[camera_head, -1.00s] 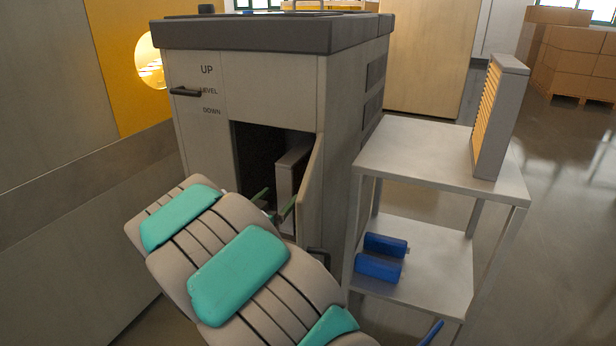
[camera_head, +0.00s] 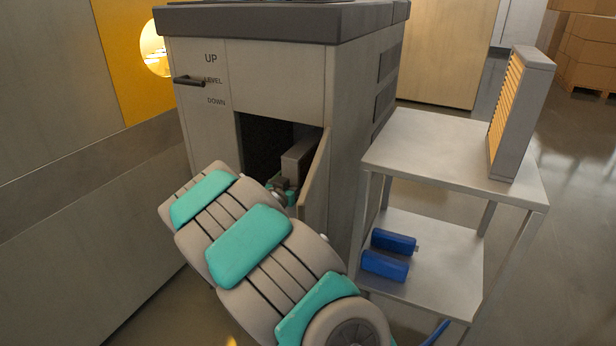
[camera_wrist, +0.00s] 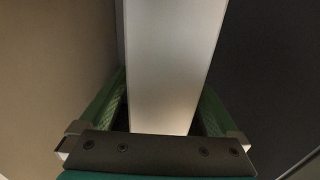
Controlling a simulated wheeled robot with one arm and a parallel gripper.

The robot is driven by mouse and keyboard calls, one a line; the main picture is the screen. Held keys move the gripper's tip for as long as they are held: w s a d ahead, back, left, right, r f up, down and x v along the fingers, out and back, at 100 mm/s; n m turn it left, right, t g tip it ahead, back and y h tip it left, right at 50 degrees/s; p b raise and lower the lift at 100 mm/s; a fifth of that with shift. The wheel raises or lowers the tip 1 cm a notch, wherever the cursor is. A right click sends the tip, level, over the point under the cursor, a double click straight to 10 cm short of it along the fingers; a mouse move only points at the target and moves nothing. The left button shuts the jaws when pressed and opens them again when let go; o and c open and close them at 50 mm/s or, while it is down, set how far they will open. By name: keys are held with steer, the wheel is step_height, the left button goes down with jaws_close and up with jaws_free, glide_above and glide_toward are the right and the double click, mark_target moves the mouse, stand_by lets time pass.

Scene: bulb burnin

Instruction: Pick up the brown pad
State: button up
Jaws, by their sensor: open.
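A grey slab-like piece (camera_head: 297,160) stands inside the open compartment of the grey cabinet. No brown face shows on it, so I cannot tell whether it is the brown pad. In the wrist view a pale grey slab (camera_wrist: 170,60) stands between the two green fingers of my gripper (camera_wrist: 163,105). The fingers are apart, one on each side of it, and a dark gap shows on the right. In the head view my gripper (camera_head: 284,191) is at the compartment opening, mostly hidden behind my own arm.
The cabinet door (camera_head: 315,185) stands open, close to the right of my gripper. A two-level metal cart (camera_head: 430,150) stands at the right, with an orange-pleated panel (camera_head: 520,112) on top and two blue blocks (camera_head: 388,254) below. A handle (camera_head: 189,81) marks UP, LEVEL, DOWN.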

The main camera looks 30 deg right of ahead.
steer(key=shift+x, duration=1.3)
steer(key=shift+c, duration=0.4)
jaws_close()
